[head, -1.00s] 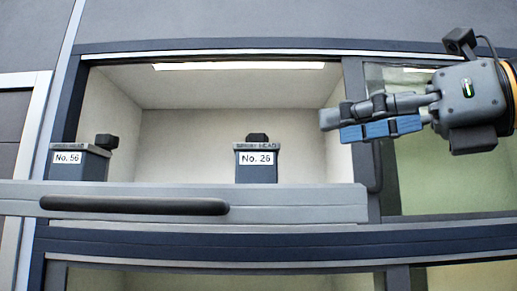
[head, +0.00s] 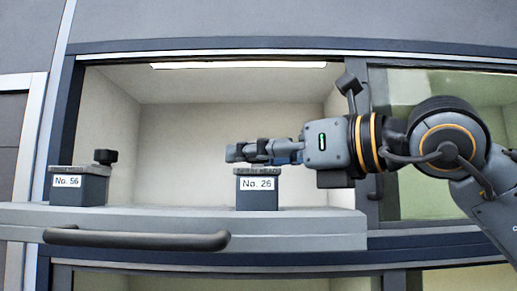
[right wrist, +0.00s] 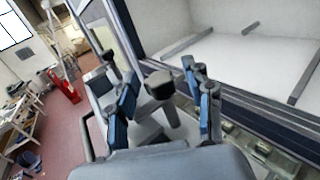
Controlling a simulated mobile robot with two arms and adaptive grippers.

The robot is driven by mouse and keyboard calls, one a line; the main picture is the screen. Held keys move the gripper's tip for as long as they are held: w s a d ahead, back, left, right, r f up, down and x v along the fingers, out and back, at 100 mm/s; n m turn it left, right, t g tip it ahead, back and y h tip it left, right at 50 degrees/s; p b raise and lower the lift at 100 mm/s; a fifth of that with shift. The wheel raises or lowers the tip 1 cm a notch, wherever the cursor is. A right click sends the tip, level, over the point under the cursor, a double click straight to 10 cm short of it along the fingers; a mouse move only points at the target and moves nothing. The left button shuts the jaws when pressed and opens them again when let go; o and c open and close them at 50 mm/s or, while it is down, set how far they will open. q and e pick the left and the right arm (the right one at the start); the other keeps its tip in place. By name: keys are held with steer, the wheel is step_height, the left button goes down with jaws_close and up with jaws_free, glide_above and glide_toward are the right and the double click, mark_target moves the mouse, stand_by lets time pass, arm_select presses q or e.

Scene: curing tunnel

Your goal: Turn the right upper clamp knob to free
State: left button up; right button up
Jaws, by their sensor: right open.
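The right clamp block, labelled No. 26 (head: 257,195), stands on the front ledge of the upper opening. In the head view its top knob is hidden behind my right gripper (head: 237,152), which reaches in from the right just above the block. In the right wrist view a dark knob (right wrist: 160,85) shows between the two spread fingers of my right gripper (right wrist: 148,62). The gripper is open; I cannot tell whether a finger touches the knob. The left block, No. 56 (head: 78,188), has a black knob (head: 105,157) on top. My left gripper is not in view.
The pale ledge (head: 300,226) carries a long dark handle (head: 136,239) on its front. The lit chamber (head: 210,125) behind is empty. A glass panel (head: 430,85) is at right. In the right wrist view, a red object (right wrist: 64,88) stands on the floor at left.

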steer(key=shift+w, duration=0.1)
jaws_close()
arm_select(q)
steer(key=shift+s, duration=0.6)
arm_select(e)
steer(key=n+g+y+p, duration=0.1)
steer(key=g, duration=0.1)
steer(key=n+g+y+p, duration=0.1)
steer(key=shift+r+n+g+p, duration=0.3)
steer(key=shift+n+g+p, duration=0.1)
steer(key=n+g+p, duration=0.2)
steer(key=g, duration=0.1)
steer(key=n+g+y+p, duration=0.1)
steer(key=n+g+p, duration=0.1)
steer(key=g+p, duration=0.1)
steer(key=shift+n+g, duration=0.3)
steer(key=shift+g, duration=0.3)
arm_select(q)
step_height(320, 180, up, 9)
steer(key=p, duration=0.1)
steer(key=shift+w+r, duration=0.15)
arm_select(e)
steer(key=shift+d+f+n+g, duration=0.15)
steer(key=shift+n+g, duration=0.65)
steer(key=shift+g, duration=0.4)
arm_select(q)
steer(key=shift+p, duration=0.3)
